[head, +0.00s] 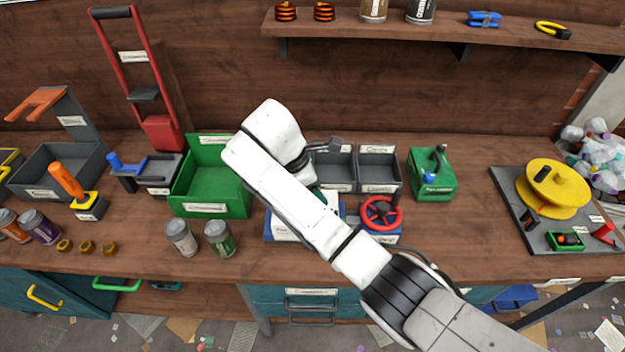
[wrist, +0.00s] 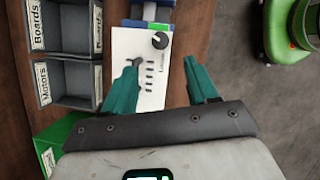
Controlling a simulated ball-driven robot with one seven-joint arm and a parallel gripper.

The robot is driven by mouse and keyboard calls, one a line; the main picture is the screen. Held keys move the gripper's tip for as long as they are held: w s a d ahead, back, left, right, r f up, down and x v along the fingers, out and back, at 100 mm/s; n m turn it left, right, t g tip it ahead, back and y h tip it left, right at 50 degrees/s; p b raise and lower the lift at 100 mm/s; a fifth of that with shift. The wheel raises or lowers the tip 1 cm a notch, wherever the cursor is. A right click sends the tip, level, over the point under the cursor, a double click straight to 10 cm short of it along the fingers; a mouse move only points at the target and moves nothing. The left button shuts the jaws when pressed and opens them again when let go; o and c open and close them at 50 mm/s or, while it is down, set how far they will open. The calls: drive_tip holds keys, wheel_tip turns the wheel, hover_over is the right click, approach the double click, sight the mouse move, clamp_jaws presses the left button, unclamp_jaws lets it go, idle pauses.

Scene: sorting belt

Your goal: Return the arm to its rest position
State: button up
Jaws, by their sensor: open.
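My white arm reaches from the lower right over the middle of the bench in the head view, with its bent wrist above the bins. My gripper (wrist: 166,75) shows in the wrist view with two teal fingers spread apart and nothing between them. It is above a white panel (wrist: 146,45) with a black knob and a row of slots. I cannot tell how high the fingertips are above it. In the head view my arm hides most of the gripper and much of the panel.
A green bin (head: 210,207) stands left of my wrist, with grey bins (head: 380,165) behind it to the right. A red wheel (head: 381,212) is close beside my forearm. Two cans (head: 181,238) stand at front left. A yellow reel (head: 553,188) is far right. A shelf (head: 440,28) runs above.

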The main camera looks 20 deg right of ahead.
drive_tip(key=s+d+f+m+y+b, duration=0.3)
drive_tip(key=s+f+m, duration=0.5)
drive_tip(key=s+f, duration=0.85)
drive_tip(key=s+d+m, duration=0.3)
drive_tip(key=s, duration=0.4)
drive_tip(key=s+d+m+y+b, duration=0.1)
drive_tip(key=s+d+m, duration=0.2)
drive_tip(key=s, duration=0.4)
drive_tip(key=s+d+m+t+b, duration=0.1)
drive_tip(key=s+d+m, duration=0.2)
drive_tip(key=s, duration=0.4)
drive_tip(key=shift+s+d+m, duration=0.35)
drive_tip(key=shift+s+m, duration=0.05)
drive_tip(key=shift+m, duration=0.3)
drive_tip(key=shift+f, duration=0.1)
